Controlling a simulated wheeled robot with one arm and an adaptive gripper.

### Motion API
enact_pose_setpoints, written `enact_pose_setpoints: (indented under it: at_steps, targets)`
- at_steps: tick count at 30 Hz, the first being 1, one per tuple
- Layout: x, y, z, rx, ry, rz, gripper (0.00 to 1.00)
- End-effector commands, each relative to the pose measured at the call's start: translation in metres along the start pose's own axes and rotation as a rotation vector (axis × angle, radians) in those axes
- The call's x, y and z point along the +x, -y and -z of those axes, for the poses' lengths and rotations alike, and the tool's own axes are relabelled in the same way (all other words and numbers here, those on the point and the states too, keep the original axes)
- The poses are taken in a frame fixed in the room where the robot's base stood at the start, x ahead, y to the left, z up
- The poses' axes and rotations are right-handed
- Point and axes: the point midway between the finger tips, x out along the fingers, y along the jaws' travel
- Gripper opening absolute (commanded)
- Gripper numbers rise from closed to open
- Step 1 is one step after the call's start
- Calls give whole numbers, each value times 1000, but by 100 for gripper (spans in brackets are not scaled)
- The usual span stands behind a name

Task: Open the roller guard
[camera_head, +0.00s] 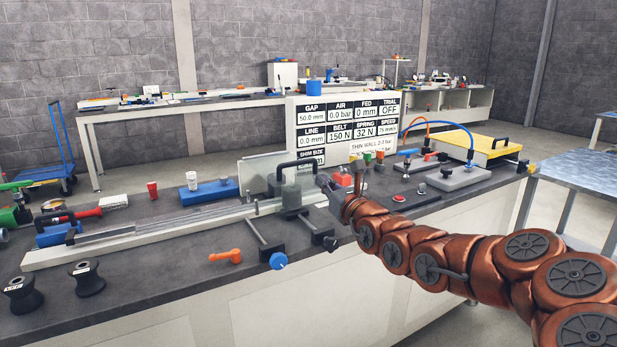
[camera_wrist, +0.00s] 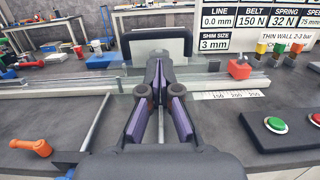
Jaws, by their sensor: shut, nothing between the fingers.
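My gripper (camera_wrist: 158,62) is shut and empty. Its fingertips overlap the lower part of the handle's opening in the picture; I cannot tell whether they touch it. In the head view my gripper (camera_head: 324,184) is just right of the handle, partly hidden by my wrist.
A readout board (camera_head: 346,128) stands behind the guard. A blue knob (camera_head: 278,260) and an orange lever (camera_head: 226,256) are in front of the rail. Green (camera_wrist: 275,124) and red buttons are at right. The bench front between lever and black rollers (camera_head: 86,278) is clear.

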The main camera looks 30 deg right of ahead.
Motion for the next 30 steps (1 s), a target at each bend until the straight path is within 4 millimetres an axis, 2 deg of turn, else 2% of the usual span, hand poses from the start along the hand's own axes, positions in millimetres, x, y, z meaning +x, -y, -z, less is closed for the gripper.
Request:
enact_pose_setpoints:
  at_steps: [8, 24, 30]
  targets:
    - [22, -3, 0, 0, -1, -5, 0]
    - [81, -3, 0, -3, -1, -5, 0]
    - [94, -3, -1, -2, 1, -4, 0]
